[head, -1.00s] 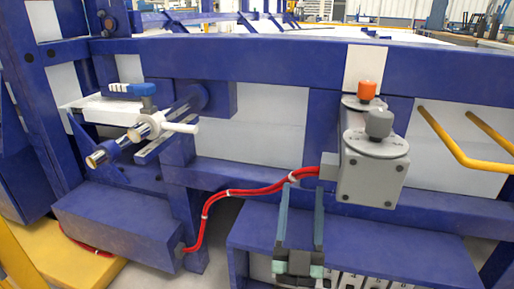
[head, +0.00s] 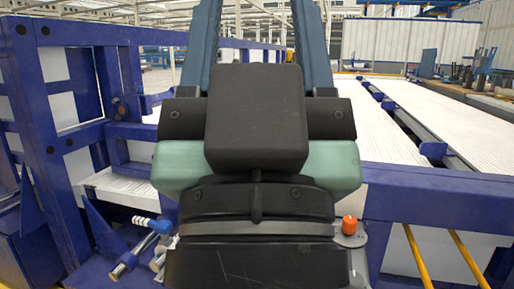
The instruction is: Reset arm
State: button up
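My gripper (head: 258,25) fills the middle of the head view, close to the camera. Its black body and pale green side parts face me. Its two blue-grey fingers point up and stand well apart, with only background between them. The fingertips are cut off by the top edge of the frame. My gripper touches nothing that I can see. It hides the middle of the blue frame and most of the grey control box.
An orange button (head: 349,225) shows right of my gripper, and a blue-handled valve (head: 152,224) at lower left. Yellow rails (head: 417,258) stand at lower right. A tall blue frame (head: 47,105) rises at left. White racks (head: 440,115) stretch away behind.

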notch_tip(320, 180, up, 33)
jog(key=p, duration=3.1)
jog(key=shift+r, duration=0.1)
